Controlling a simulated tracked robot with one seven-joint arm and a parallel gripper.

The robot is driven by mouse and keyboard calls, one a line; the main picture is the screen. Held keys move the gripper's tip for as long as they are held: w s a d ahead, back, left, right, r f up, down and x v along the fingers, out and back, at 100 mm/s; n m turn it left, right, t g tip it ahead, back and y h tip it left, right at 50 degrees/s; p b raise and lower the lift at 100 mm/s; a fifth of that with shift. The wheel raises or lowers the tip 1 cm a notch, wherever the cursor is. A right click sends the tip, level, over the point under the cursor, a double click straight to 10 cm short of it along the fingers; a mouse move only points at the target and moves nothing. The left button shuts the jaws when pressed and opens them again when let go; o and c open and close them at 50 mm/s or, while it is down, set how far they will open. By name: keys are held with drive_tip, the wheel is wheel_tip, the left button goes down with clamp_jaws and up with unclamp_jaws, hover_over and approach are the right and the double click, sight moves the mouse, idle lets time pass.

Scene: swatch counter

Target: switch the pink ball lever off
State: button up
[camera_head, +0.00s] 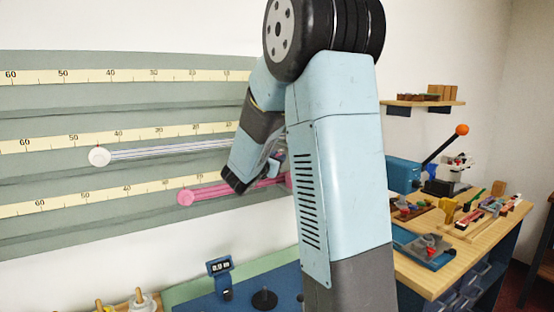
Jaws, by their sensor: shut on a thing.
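A lever with a black rod and an orange-looking ball (461,129) at its upper end slants up to the right from a blue housing (403,174) at the back of the wooden bench. No other ball-ended lever shows clearly. A round pink piece (186,197) with pink strands (228,190) running right lies along the lowest wall ruler. My gripper (272,168) is partly hidden at the strands' right end, behind and beside my arm. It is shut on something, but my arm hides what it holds.
Ruler rails (100,108) cover the left wall, with a round white piece (98,156) on the middle one. A small display (220,267) stands on the blue counter. The bench (440,279) at right carries tools and trays. A wall shelf (420,103) hangs above it.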

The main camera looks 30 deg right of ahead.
drive_tip(key=shift+d, duration=0.1)
clamp_jaws()
drive_tip(key=shift+d+m+g+y, duration=0.45)
drive_tip(key=shift+m+y, duration=0.25)
drive_tip(key=shift+y, duration=0.2)
drive_tip(key=shift+d+f+m+g+y, duration=0.15)
drive_tip(key=shift+d+m+g+y, duration=0.3)
drive_tip(key=shift+y, duration=0.45)
drive_tip(key=o, duration=0.6)
unclamp_jaws()
drive_tip(key=shift+d, duration=0.1)
drive_tip(key=v, duration=1.3)
drive_tip(key=shift+s+a, duration=0.25)
drive_tip(key=shift+a, duration=0.05)
